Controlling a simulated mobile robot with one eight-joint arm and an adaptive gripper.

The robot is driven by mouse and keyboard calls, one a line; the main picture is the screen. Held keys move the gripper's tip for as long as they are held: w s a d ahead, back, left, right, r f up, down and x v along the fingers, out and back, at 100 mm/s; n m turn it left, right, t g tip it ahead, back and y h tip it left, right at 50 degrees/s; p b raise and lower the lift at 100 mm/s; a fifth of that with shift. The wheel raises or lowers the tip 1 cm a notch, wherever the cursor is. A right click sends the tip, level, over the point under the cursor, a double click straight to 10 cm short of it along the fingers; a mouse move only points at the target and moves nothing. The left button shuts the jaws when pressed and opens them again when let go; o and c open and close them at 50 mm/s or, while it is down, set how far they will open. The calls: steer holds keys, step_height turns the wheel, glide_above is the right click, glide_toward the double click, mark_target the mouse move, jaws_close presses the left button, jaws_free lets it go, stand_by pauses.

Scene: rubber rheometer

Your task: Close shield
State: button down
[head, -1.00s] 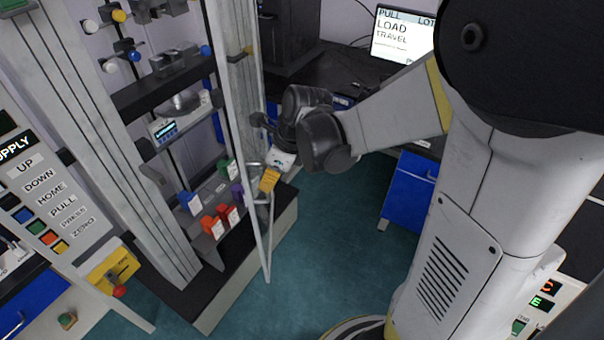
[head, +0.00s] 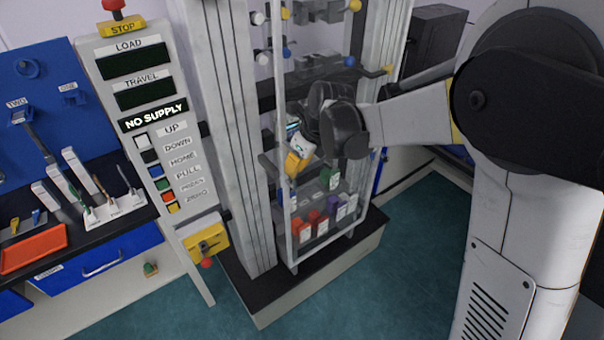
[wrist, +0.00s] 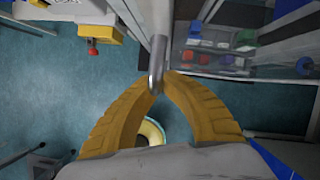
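The shield (head: 284,215) is a clear pane in a pale frame on the test machine. In the head view it stands across the front, its free edge close by the left column; I cannot tell whether it fully touches. Its pane also shows in the wrist view (wrist: 245,72). My gripper (head: 295,165) is at this edge. In the wrist view, the yellow fingers (wrist: 160,80) meet around the shield's metal handle (wrist: 156,62). The dark wrist hides part of the pane's upper area.
Several coloured blocks (head: 318,222) sit behind the pane. A control panel reading NO SUPPLY (head: 153,117) and a yellow switch box (head: 205,243) with a red knob stand at the left. A bench with an orange tray (head: 33,248) is further left. The floor in front is clear.

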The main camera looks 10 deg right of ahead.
steer(key=shift+w+a+r, duration=0.2)
steer(key=shift+w+a, duration=0.05)
steer(key=c, duration=1.5)
jaws_free()
steer(key=shift+w+a, duration=0.1)
steer(key=shift+a, duration=0.05)
steer(key=shift+w+a+f, duration=0.1)
steer(key=shift+f, duration=0.1)
steer(key=shift+d+r, duration=0.15)
steer(key=shift+d, duration=0.1)
steer(key=v, duration=1.2)
steer(key=shift+s, duration=0.2)
steer(key=s+d+f+n+t+h+b, duration=0.1)
steer(key=s+d+f+n+b, duration=0.3)
steer(key=s+n, duration=0.7)
steer(key=s+d+f+n+t+h+b, duration=0.2)
steer(key=s+d+f+n, duration=0.5)
steer(key=s+n, duration=0.4)
steer(key=n+t+b, duration=0.1)
steer(key=n+b, duration=0.1)
steer(key=n, duration=0.2)
steer(key=shift+d, duration=0.2)
